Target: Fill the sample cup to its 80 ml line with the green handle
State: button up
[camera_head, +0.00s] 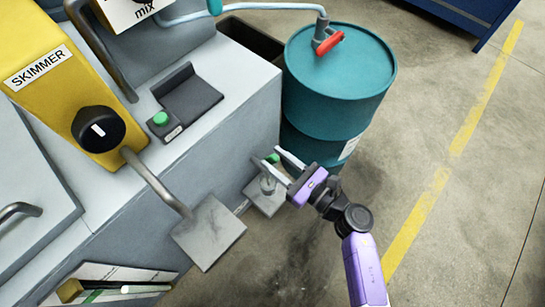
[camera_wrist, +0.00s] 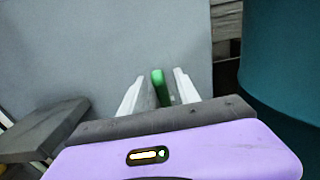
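The green handle (camera_head: 272,158) is a small bar low on the grey machine's side. In the wrist view the green handle (camera_wrist: 160,88) stands between the two pale fingers, with a narrow gap on each side. My gripper (camera_head: 267,154) is open, its fingers pointing at the machine's side; it also shows open in the wrist view (camera_wrist: 159,75). I cannot tell whether either finger touches the handle. The sample cup (camera_head: 267,184) looks like a small clear vessel on a pale ledge (camera_head: 266,203) below the handle. Its level and its 80 ml line are too small to read.
A teal drum (camera_head: 335,105) with a red tap lever (camera_head: 329,43) stands close beside the gripper. A grey plate (camera_head: 209,232) sticks out below the yellow skimmer unit (camera_head: 50,65). A green button (camera_head: 160,118) sits on the machine top. The floor right of the drum is clear.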

jog(key=shift+w+a, duration=0.4)
jog(key=shift+a, duration=0.15)
grip_shut()
dwell(1.1)
